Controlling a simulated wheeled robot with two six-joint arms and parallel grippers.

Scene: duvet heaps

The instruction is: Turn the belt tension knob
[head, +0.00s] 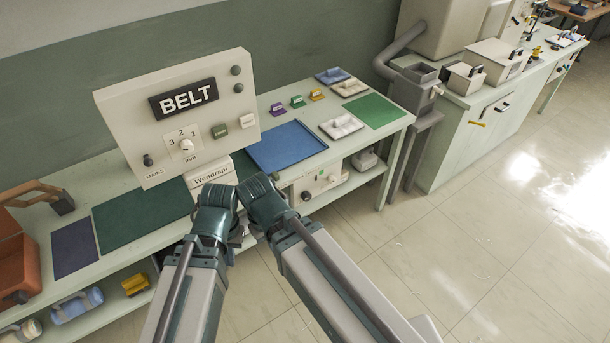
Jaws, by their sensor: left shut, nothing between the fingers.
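The BELT panel (226,112) stands upright at the back of the left bench. On it, a small pale knob (187,145) sits below an arc of numbers including 3, 2 and 1. Its pointer is too small to read. My two arms reach in from the bottom, and their teal joints come close together below and right of the knob. My left gripper (238,233) is only partly seen between the arms, shut and empty, apart from the knob. My right gripper is hidden behind its own arm.
The panel also has a green switch (220,131), a white switch (247,121) and a dark MAINS toggle (147,160). A blue mat (287,146) and small coloured blocks lie to its right. An orange machine (18,262) stands at far left. Floor at right is clear.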

